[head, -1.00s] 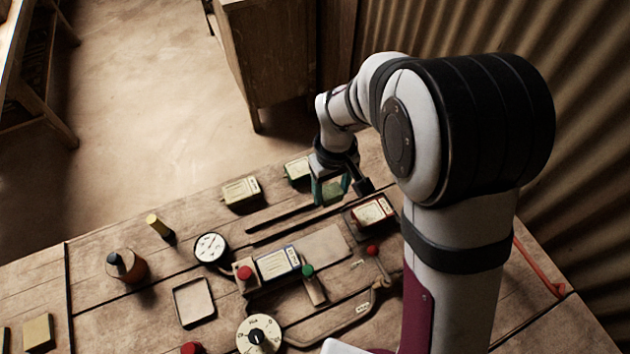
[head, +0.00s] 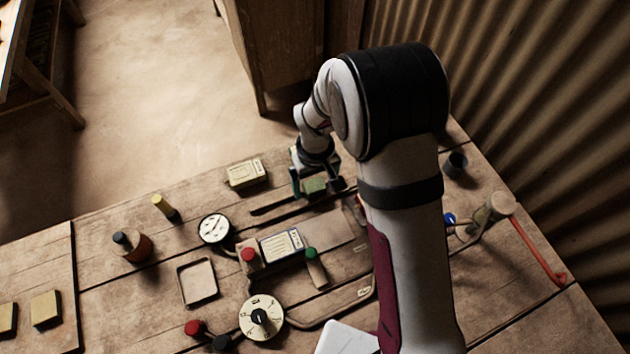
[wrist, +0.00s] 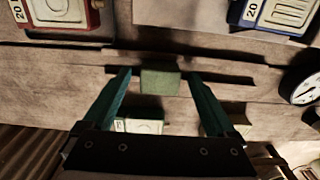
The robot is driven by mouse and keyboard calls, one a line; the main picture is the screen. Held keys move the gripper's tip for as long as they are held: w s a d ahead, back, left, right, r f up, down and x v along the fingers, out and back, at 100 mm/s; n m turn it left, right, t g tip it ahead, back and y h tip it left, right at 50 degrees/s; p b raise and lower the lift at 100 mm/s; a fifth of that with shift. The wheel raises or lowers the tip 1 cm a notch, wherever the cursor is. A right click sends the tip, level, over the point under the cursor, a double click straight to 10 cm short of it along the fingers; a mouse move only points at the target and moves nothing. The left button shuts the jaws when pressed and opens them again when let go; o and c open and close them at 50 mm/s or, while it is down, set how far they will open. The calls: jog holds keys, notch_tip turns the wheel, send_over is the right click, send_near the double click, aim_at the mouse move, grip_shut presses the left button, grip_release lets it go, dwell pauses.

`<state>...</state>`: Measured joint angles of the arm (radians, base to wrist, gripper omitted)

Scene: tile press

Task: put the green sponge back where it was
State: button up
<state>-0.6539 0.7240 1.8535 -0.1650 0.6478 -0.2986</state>
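The green sponge (wrist: 160,80) is a small block lying below and between my fingertips in the wrist view. It also shows in the head view (head: 314,186), partly shaded by my gripper. My gripper (wrist: 160,72) has its two teal fingers apart, with a narrow gap showing on each side of the sponge. In the head view my gripper (head: 315,182) is low over the far side of the table. The sponge appears to rest at the dark strips on the table. Whether it touches the wood all round is hard to tell.
A blue-framed box (head: 282,245) lies in the press between red and green knobs. A round gauge (head: 214,228), yellow block (head: 246,173) and dial (head: 262,317) stand left of my arm. A red box (wrist: 60,12) and a green-and-white box (wrist: 138,126) show in the wrist view.

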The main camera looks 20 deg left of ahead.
aim_at(315, 186)
notch_tip(315, 186, up, 12)
jog(key=s+d+r+m, duration=0.3)
jog(key=d+r, duration=0.1)
jog(key=d, duration=0.2)
jog(key=s+d+r+m, duration=0.2)
jog(key=d+r+m, duration=0.1)
jog(key=d, duration=0.4)
jog(key=s+d+m+y, duration=0.1)
jog(key=s+d+m, duration=0.3)
jog(key=s, duration=0.3)
jog(key=s+d+m, duration=0.3)
jog(key=s+m, duration=0.1)
jog(key=s, duration=0.2)
jog(key=shift+s+d+r+m+y, duration=0.3)
jog(key=shift+s+d+r+y, duration=0.05)
jog(key=shift+d+r+y, duration=0.1)
